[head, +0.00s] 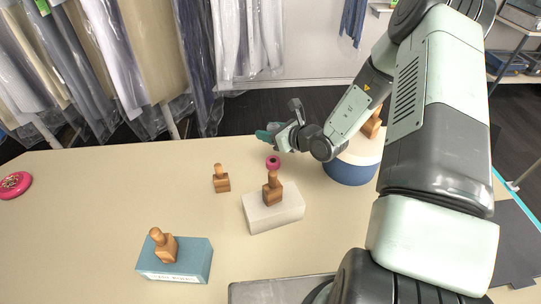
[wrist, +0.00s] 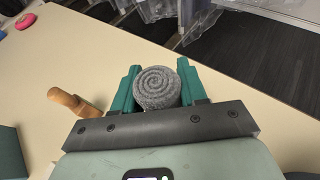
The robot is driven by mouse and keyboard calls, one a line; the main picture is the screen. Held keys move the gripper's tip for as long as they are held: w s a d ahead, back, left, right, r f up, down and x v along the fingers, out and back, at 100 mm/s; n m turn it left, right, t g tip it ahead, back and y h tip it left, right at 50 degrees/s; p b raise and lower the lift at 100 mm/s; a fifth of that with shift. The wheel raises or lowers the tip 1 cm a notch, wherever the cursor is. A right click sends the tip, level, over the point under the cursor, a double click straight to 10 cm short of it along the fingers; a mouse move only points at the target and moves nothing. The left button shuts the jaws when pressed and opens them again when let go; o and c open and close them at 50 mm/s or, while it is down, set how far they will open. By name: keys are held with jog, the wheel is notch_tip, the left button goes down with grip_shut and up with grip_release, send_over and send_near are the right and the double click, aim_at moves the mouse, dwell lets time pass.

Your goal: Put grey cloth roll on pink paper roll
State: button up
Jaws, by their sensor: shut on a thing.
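The grey cloth roll (wrist: 157,88), a spiral of felt-like cloth, sits between the teal fingers of my gripper (wrist: 158,86) in the wrist view, with its coiled end facing the camera. My gripper is shut on it. In the head view my gripper (head: 268,134) is over the far edge of the table, and I cannot make out the roll there. The pink paper roll (head: 273,162), small with a dark centre, is on the table just below my gripper in the picture. The wrist view does not show the pink roll.
A wooden peg (head: 272,188) stands on a white block (head: 287,212) close in front of the pink roll. Another wooden peg (head: 221,180) is to the left. A blue block (head: 196,262) bears a third. A blue-and-white round container (head: 350,172) stands right. The left table is mostly clear.

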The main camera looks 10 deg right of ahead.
aim_at(269, 158)
notch_tip(269, 158, down, 8)
jog(key=shift+f, duration=0.1)
dwell(0.4)
jog(key=o, duration=1)
jog(key=shift+f, duration=0.1)
jog(key=shift+r, duration=0.2)
jog(key=v, duration=1.2)
